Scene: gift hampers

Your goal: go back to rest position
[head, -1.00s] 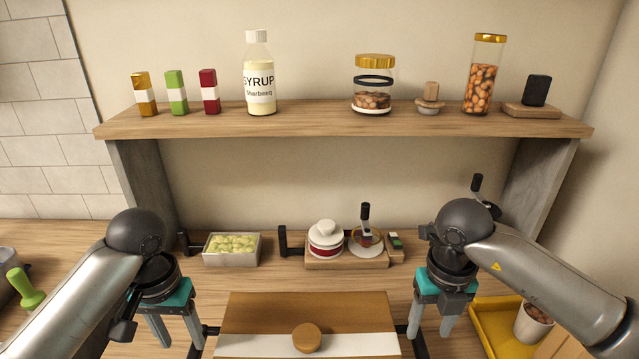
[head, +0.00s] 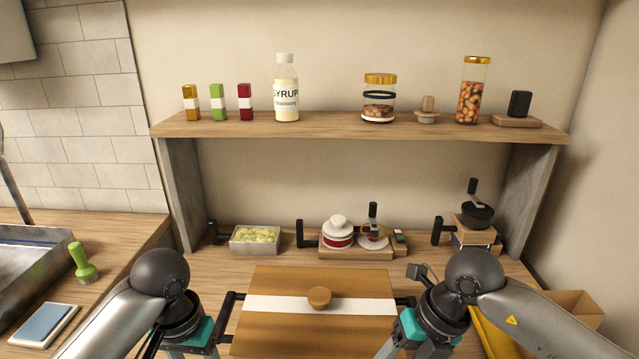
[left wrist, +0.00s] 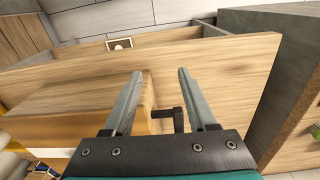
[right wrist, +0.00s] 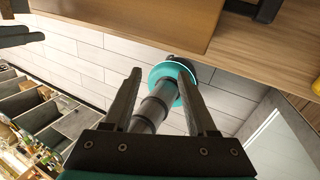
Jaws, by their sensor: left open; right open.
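The wooden box (head: 270,335) with a white band and a round knob (head: 319,297) stands on the counter in front of me, with black handles at both sides. My left gripper (head: 188,352) is low at its left, only partly in view. In the left wrist view its two fingers (left wrist: 160,78) are apart with nothing between them held. My right gripper (head: 400,345) is low at the box's right. In the right wrist view its fingers (right wrist: 160,78) are apart and empty, over the floor beside the counter edge.
A shelf (head: 340,128) with a syrup bottle (head: 286,90), jars and small boxes runs behind. Below it stand a tray of green pieces (head: 255,240) and a wooden tray of pots (head: 350,254). A sink (head: 30,265) and a green-handled tool (head: 84,265) are at left. A yellow tray (head: 490,330) is at right.

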